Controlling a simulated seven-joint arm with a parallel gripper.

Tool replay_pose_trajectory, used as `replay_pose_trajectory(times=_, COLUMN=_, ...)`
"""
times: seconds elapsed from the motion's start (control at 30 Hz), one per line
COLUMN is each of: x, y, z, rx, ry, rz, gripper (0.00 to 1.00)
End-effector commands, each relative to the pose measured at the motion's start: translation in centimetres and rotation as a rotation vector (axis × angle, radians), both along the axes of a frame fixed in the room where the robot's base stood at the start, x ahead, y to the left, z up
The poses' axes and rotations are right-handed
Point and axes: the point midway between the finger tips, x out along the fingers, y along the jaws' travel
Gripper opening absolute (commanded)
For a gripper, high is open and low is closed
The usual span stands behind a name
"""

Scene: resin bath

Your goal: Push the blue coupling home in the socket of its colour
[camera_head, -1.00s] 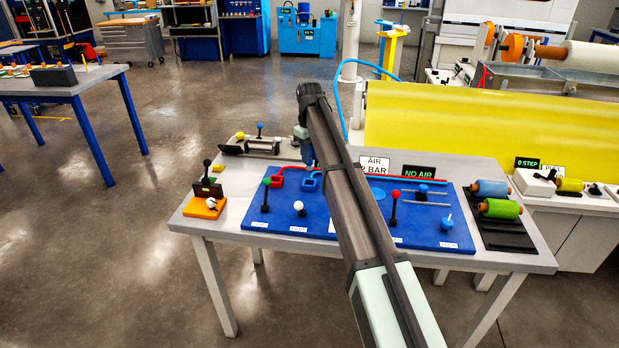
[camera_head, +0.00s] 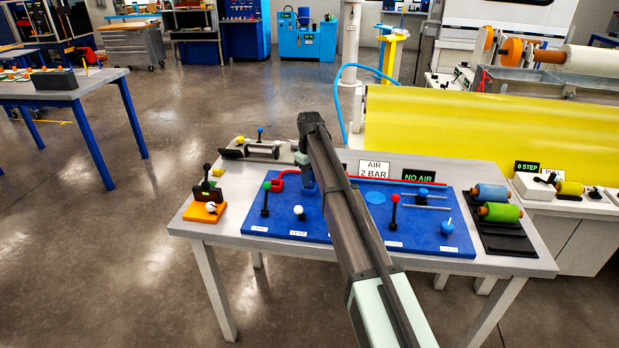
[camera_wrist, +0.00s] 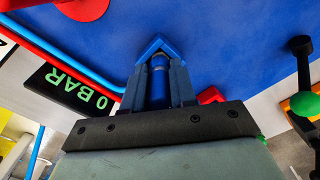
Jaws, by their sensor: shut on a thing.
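In the wrist view my gripper (camera_wrist: 159,78) is shut on the blue coupling (camera_wrist: 159,82), a short blue cylinder between the two fingers. The angular blue socket (camera_wrist: 157,44) shows just beyond the fingertips, around the coupling's far end. How deep the coupling sits in it cannot be told.
The blue board (camera_head: 330,232) carries a green-knobbed lever (camera_head: 265,199), a white knob (camera_head: 299,211) and a red-knobbed lever (camera_head: 393,209). Signs read AIR 2 BAR (camera_head: 374,168) and NO AIR (camera_head: 419,177). A red hose and a blue hose run along the board's back.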

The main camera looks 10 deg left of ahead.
Motion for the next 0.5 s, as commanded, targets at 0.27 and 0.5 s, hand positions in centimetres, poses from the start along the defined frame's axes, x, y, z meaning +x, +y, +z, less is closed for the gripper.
replay_pose_trajectory(times=0.27, x=-0.01, y=-0.01, z=-0.17, rx=0.0, ry=0.0, rz=0.0, gripper=0.46)
replay_pose_trajectory(times=0.5, x=-0.01, y=-0.01, z=-0.16, rx=0.0, ry=0.0, rz=0.0, gripper=0.52)
